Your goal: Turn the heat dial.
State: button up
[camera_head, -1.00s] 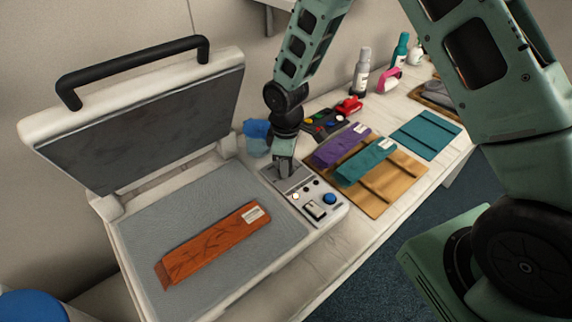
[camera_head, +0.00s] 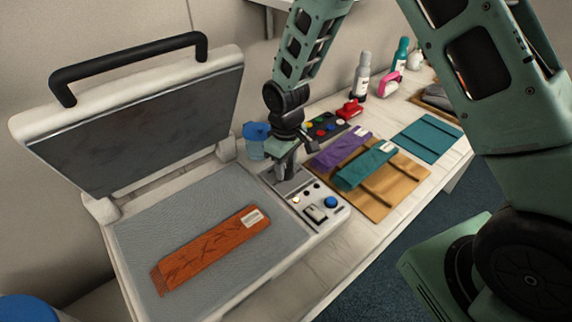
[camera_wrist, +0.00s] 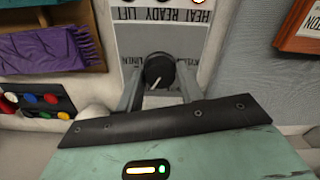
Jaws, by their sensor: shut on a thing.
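The heat dial is a round black knob with a white pointer mark, and it shows in the wrist view (camera_wrist: 158,72) on the press's grey control panel (camera_wrist: 205,45). My gripper (camera_wrist: 158,84) has one finger on each side of the dial and is shut on it. In the head view my gripper (camera_head: 283,174) points down at the back end of the control panel (camera_head: 322,211) and hides the dial there. The heat press (camera_head: 205,192) stands open with its lid raised. The printed words near the dial appear upside down in the wrist view.
An orange-brown strip (camera_head: 205,258) lies on the press bed. A blue dial-like button (camera_head: 330,202) and a switch (camera_head: 316,213) sit on the panel. A blue-topped container (camera_head: 256,138) stands behind.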

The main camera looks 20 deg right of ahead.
aim_at(286, 168)
jog(key=o, duration=1)
jog(key=shift+r, duration=0.1)
notch_tip(286, 168, up, 17)
jog(key=b, duration=0.2)
jog(key=shift+r+b, duration=0.1)
jog(key=shift+b, duration=0.2)
